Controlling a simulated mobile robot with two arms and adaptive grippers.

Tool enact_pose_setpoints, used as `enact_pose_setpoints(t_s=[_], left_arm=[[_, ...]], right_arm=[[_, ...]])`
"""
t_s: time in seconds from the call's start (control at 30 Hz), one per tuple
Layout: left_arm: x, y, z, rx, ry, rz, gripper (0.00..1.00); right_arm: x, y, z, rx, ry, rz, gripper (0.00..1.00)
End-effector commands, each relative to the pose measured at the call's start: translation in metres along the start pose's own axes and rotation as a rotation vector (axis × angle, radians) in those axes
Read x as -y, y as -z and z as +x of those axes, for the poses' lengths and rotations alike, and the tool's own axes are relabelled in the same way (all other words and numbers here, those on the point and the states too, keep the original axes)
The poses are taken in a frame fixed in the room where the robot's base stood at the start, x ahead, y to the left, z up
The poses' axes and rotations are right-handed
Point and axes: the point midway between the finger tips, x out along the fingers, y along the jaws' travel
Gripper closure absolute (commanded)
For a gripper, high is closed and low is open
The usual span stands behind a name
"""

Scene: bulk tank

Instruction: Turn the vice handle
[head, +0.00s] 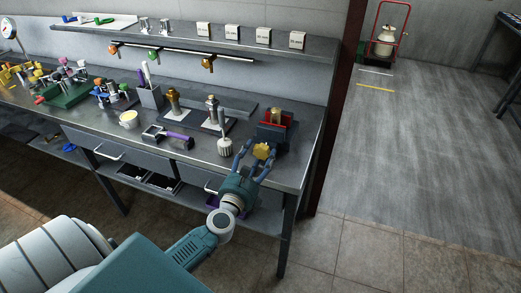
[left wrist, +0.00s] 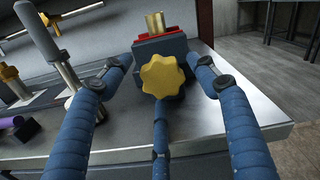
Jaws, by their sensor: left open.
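The vice (head: 279,126) stands at the right end of the grey workbench, dark blue with red jaws and a brass piece on top. Its handle is a yellow lobed knob (head: 262,151) on the near side. In the left wrist view the knob (left wrist: 161,75) faces me, with the vice body (left wrist: 185,50) behind it. My left gripper (head: 257,156) is open, with its blue fingers spread around the knob. In the left wrist view the fingers (left wrist: 160,85) lie left, right and below it; I cannot tell whether any touches. My right gripper is not in view.
A grey-handled tool with a ribbed base (head: 225,145) stands close left of the gripper. A purple-handled tool (head: 175,140) and brass fittings on white plates lie farther left. The bench's front edge (head: 200,168) runs below the gripper. Open floor (head: 420,140) lies to the right.

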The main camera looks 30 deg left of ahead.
Motion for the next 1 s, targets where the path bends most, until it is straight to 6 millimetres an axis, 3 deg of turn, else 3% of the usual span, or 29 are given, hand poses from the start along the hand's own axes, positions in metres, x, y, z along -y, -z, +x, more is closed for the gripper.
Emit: enact_pose_setpoints(t_s=[0.2, 0.47, 0.57, 0.7, 1.0], left_arm=[[0.001, 0.001, 0.018, -0.001, 0.001, 0.001, 0.40], [0.000, 0.001, 0.019, -0.002, 0.001, 0.001, 0.40], [0.000, 0.001, 0.019, -0.002, 0.000, 0.001, 0.54], [0.000, 0.000, 0.019, 0.000, 0.001, 0.001, 0.82], [0.001, -0.002, 0.020, 0.004, 0.000, 0.011, 0.85]], right_arm=[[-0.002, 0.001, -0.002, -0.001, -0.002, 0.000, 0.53], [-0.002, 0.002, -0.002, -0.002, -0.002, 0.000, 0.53], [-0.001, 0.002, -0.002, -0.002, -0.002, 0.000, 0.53], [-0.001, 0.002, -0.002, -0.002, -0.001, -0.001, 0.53], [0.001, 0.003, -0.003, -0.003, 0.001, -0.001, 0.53]])
